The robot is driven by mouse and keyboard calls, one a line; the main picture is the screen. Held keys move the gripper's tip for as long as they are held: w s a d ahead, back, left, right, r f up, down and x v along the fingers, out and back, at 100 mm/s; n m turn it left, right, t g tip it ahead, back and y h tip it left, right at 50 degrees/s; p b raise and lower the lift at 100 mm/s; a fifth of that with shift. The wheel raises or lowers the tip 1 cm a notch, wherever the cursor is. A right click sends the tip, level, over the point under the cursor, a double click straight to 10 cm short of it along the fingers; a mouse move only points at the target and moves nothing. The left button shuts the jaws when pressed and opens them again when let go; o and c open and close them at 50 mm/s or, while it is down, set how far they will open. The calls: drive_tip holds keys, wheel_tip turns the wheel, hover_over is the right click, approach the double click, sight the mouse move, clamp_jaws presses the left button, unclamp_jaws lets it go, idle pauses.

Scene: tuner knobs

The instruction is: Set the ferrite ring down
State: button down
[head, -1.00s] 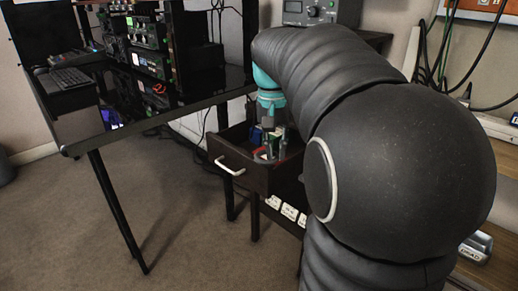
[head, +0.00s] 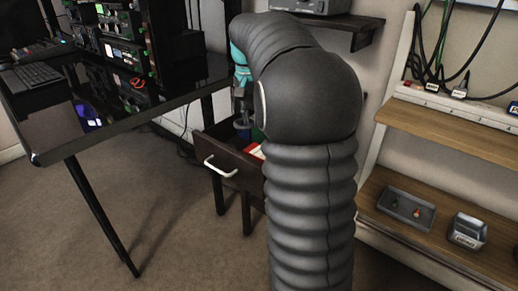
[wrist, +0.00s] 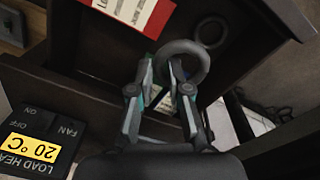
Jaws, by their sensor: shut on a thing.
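My gripper (wrist: 163,78) is shut on the dark grey ferrite ring (wrist: 204,58) in the wrist view. The ring stands out past the fingertips, and one fingertip overlaps its opening. Behind it is the dark interior of an open drawer. In the head view, my gripper (head: 242,100) is above the back left part of the drawer (head: 237,160), with my arm hiding much of it. A dark round outline (wrist: 210,32) shows beyond the ring; I cannot tell whether it is a shadow or another ring.
A red and white box (wrist: 130,10) lies in the drawer. A black panel with a yellow label (wrist: 35,148) is close at lower left. The black desk (head: 120,110) stands left of the drawer. Wooden shelves (head: 440,210) at right hold a grey tray (head: 406,208) and a metal bin (head: 467,232).

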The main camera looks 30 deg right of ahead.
sight(254, 146)
wheel_tip(254, 146, down, 6)
drive_tip(key=shift+f+b, duration=0.2)
drive_tip(key=shift+b, duration=0.2)
drive_tip(key=shift+s+f, duration=0.15)
drive_tip(key=shift+f, duration=0.35)
drive_tip(key=shift+s+f, duration=0.15)
drive_tip(key=shift+f, duration=0.35)
drive_tip(key=shift+s+a+f+b, duration=0.1)
drive_tip(key=shift+s+f+b, duration=0.15)
drive_tip(key=shift+s+b, duration=0.15)
drive_tip(key=c, duration=1.1)
unclamp_jaws()
drive_tip(key=w+f, duration=0.2)
drive_tip(key=f, duration=0.1)
drive_tip(key=shift+w+d, duration=0.15)
drive_tip(key=shift+d, duration=0.2)
drive_tip(key=shift+s+a+r, duration=0.1)
drive_tip(key=shift+s+r, duration=0.2)
drive_tip(key=shift+r, duration=0.2)
drive_tip(key=shift+s+a+r, duration=0.1)
drive_tip(key=shift+s+r, duration=0.15)
drive_tip(key=shift+r, duration=0.4)
